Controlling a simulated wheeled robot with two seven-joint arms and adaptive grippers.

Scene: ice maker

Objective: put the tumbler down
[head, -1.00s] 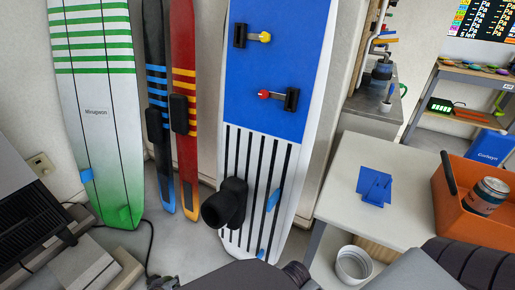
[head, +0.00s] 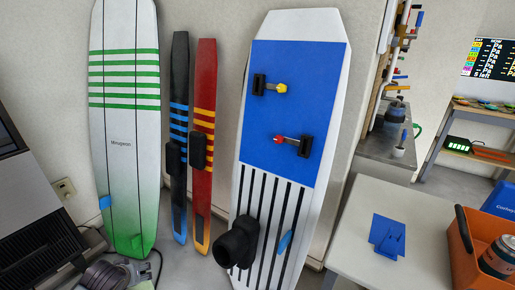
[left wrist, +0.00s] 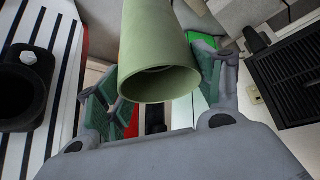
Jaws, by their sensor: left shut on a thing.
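The tumbler (left wrist: 160,50) is a pale green cylinder in the left wrist view, its open round end facing the camera. My left gripper (left wrist: 160,88) is shut on it, with a grey finger with green pads on either side. The tumbler's far end is cut off by the top of the picture. What lies beneath it is hidden. I cannot make out the tumbler in the head view. My right gripper is not in view.
A white table (head: 351,249) stands at the right with a blue stand (head: 387,232) and an orange crate (head: 462,250) holding a can (head: 499,258). Surfboards (head: 122,130) and skis lean on the wall. A dark slatted appliance (head: 30,215) is at the left.

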